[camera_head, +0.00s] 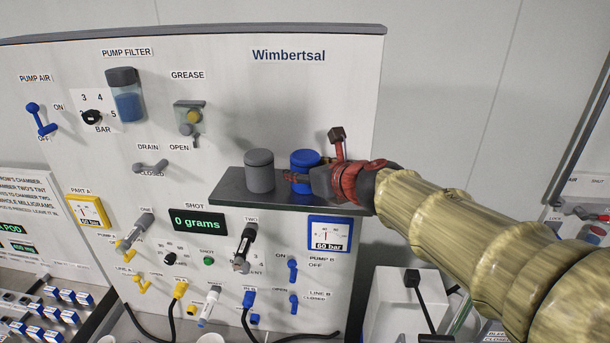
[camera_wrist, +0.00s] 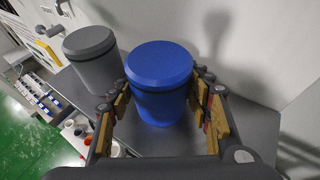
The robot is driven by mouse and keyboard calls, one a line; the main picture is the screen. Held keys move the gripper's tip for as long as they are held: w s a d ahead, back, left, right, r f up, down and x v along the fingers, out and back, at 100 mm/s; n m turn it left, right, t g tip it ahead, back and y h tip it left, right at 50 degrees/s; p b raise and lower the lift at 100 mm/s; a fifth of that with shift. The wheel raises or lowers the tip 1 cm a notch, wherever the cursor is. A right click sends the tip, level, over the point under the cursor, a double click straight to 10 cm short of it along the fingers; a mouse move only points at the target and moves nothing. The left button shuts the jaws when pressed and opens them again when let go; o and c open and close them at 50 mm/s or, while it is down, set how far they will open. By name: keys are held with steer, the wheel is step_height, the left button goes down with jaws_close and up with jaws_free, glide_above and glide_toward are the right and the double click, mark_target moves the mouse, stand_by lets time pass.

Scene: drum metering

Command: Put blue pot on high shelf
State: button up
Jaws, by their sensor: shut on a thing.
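The blue pot (camera_head: 305,158) stands upright at the dark shelf on the panel, beside a grey pot. In the wrist view the blue pot (camera_wrist: 160,80) sits between my two finger pads, with its lid facing the camera. My gripper (camera_head: 300,180) comes from the right and is shut on the blue pot. The shelf (camera_head: 235,190) is a dark flat plate; it also shows in the wrist view (camera_wrist: 250,125). The pot's base looks on or very close to the shelf; the fingers hide part of it, so I cannot tell if it touches.
The grey pot (camera_head: 260,170) stands just left of the blue pot, with a small gap. The white panel (camera_head: 330,100) rises behind the shelf. A blue-framed gauge (camera_head: 330,233) and several levers lie below. Bare shelf shows left of the grey pot.

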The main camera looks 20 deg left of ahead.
steer(key=o, duration=1.4)
steer(key=shift+f, duration=0.1)
steer(key=shift+c, duration=0.2)
steer(key=shift+r, duration=0.3)
steer(key=v, duration=1.2)
steer(key=shift+f, duration=0.15)
